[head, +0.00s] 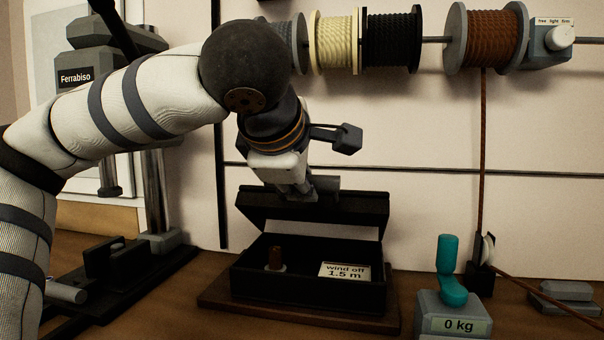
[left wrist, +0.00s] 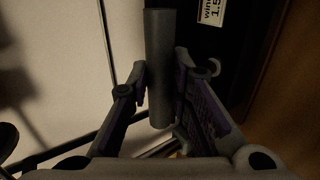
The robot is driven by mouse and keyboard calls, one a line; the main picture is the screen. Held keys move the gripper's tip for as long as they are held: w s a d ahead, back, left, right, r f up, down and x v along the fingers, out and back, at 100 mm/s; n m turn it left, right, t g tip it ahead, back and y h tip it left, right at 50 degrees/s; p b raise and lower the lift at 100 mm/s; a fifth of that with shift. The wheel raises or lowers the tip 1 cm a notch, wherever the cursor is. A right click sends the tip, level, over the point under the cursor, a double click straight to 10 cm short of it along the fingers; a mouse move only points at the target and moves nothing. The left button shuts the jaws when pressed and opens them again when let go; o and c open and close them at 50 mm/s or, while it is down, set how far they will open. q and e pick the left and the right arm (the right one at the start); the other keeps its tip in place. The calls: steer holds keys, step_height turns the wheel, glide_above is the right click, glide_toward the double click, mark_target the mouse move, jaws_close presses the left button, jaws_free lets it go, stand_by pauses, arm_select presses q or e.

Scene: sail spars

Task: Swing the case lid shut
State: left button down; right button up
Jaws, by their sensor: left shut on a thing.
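The black case (head: 255,290) stands on a brown wooden board, and its lid (head: 345,205) is raised, tilted open above the back of the case. My left gripper (head: 308,186) is at the top edge of the lid, shut on a grey cylindrical handle (head: 326,184). The left wrist view shows the handle (left wrist: 160,65) between the two fingers of the gripper (left wrist: 161,85). Inside the case are a small brown peg-like thing (head: 276,257) and a card (head: 344,271) reading "wind off 1.5 m". My right gripper is not in view.
Rope spools (head: 390,38) hang on a rail above, and a brown cord (head: 483,150) runs down from one. A scale (head: 452,315) reading "0 kg" with a teal part stands right of the case. A black-based stand marked "Ferrabiso" (head: 76,77) is at the left.

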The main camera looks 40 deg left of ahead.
arm_select(q)
steer(key=shift+s+d+f, duration=0.25)
steer(key=shift+s+f, duration=0.2)
steer(key=shift+f, duration=0.3)
steer(key=shift+s+d+f, duration=0.3)
steer(key=shift+s+f, duration=0.2)
steer(key=shift+f, duration=0.3)
steer(key=shift+s+d+f, duration=0.25)
steer(key=shift+s+f, duration=0.2)
steer(key=shift+f, duration=0.3)
steer(key=shift+s+f, duration=0.1)
steer(key=shift+f, duration=0.1)
steer(key=c, duration=1.4)
jaws_free()
steer(key=shift+f, duration=0.1)
steer(key=shift+o, duration=0.2)
steer(key=v, duration=1.2)
